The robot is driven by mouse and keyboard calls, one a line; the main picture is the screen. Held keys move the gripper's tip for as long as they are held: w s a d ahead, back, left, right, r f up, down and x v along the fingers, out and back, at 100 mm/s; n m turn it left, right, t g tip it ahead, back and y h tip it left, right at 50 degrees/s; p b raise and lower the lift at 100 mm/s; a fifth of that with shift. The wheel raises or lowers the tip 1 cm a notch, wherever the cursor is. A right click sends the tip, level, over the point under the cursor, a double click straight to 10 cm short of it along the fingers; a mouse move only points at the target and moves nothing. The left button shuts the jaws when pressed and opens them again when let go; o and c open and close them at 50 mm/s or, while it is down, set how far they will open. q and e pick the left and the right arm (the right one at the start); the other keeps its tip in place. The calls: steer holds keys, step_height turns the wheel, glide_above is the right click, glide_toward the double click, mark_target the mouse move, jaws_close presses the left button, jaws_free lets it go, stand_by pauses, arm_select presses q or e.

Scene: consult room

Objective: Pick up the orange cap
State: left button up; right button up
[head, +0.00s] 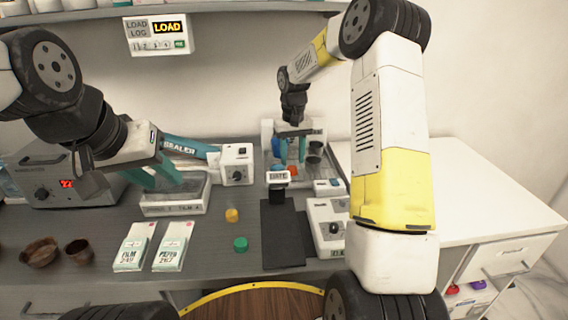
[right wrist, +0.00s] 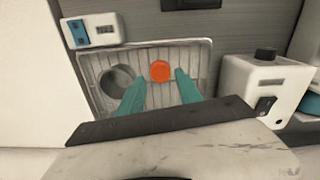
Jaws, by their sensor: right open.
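The orange cap (head: 293,171) lies in a wire-ribbed tray (right wrist: 205,52) at the back of the counter. In the right wrist view the cap (right wrist: 160,71) shows as a round orange disc just beyond and between my right fingertips. My right gripper (head: 293,160) points down over the tray. Its teal fingers (right wrist: 160,85) are apart with nothing between them, and the cap is not held. My left gripper (head: 155,179) is over the sealer's tray at the left. Its teal fingers look apart and empty.
A dark round cup (right wrist: 117,80) sits in the same tray, left of the cap in the wrist view. A white device (right wrist: 262,85) stands beside the tray. Yellow (head: 232,215) and green (head: 240,244) caps lie on the counter near film packets (head: 134,247).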

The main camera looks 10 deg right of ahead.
mark_target(292, 167)
steer(key=shift+f, duration=1.6)
steer(key=shift+c, duration=0.3)
jaws_close()
